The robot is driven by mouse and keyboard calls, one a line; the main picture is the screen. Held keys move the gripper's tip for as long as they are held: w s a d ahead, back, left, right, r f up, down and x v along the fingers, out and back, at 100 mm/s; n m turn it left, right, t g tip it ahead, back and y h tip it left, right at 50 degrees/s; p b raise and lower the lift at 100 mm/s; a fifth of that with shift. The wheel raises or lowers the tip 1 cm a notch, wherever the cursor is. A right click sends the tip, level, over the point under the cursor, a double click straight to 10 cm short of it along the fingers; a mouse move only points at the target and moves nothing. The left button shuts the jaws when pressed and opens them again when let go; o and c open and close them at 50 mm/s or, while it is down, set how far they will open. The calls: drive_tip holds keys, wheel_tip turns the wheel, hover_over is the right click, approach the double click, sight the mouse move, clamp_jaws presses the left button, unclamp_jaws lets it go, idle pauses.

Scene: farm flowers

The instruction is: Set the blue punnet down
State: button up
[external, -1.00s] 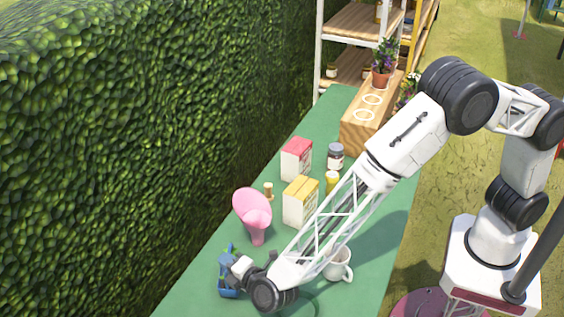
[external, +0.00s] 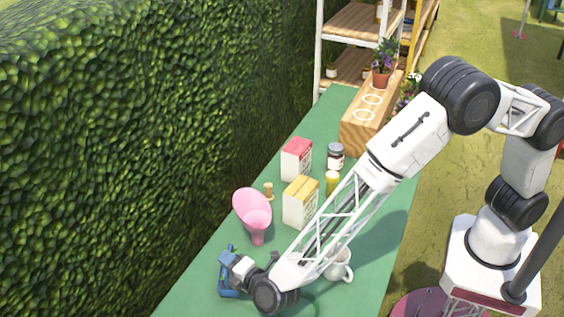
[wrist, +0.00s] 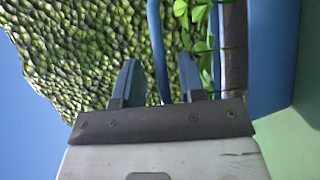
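The blue punnet (external: 228,293) is at the near end of the green table, left of my wrist in the external view, and looks to be standing on the tabletop. In the wrist view its blue wall (wrist: 275,50) fills the right side, with green leaves and brown soil inside. Its thin blue handle (wrist: 154,40) runs between the fingers of my gripper (wrist: 160,80). The two fingers are apart, with a visible gap on each side of the handle. In the external view my gripper (external: 236,262) is at the punnet and partly hides it.
A pink scoop-shaped vessel (external: 253,210) stands just behind the punnet. A white mug (external: 340,265) is beside my forearm. Two cartons (external: 299,203), jars (external: 335,155) and a wooden planter (external: 365,125) stand farther back. A hedge (external: 130,150) borders the table's left side.

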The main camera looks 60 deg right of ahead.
drive_tip(key=v, duration=1.1)
drive_tip(key=shift+s, duration=0.2)
drive_tip(key=shift+w+r, duration=0.1)
idle(0.5)
drive_tip(key=w+d+r+m+g+y, duration=0.1)
drive_tip(key=w+d+r+m+y, duration=0.35)
drive_tip(key=d+r, duration=0.7)
drive_tip(key=s+d+r+m+g+y, duration=0.2)
drive_tip(key=s+d+r+g+y, duration=0.15)
drive_tip(key=d+r, duration=0.9)
drive_tip(key=s+d+r+m+g+h, duration=0.1)
drive_tip(key=s+d+m+g, duration=0.3)
drive_tip(key=s+d, duration=1.1)
drive_tip(key=s+d+r+m+g+h, duration=0.1)
drive_tip(key=s+d+m+g, duration=0.3)
drive_tip(key=s+d, duration=1.2)
drive_tip(key=s+m+h, duration=0.1)
drive_tip(key=s+m, duration=0.1)
drive_tip(key=s, duration=0.1)
drive_tip(key=shift+s+d+r+h, duration=0.2)
drive_tip(key=shift+s+d+h, duration=0.05)
drive_tip(key=shift+s+h, duration=0.15)
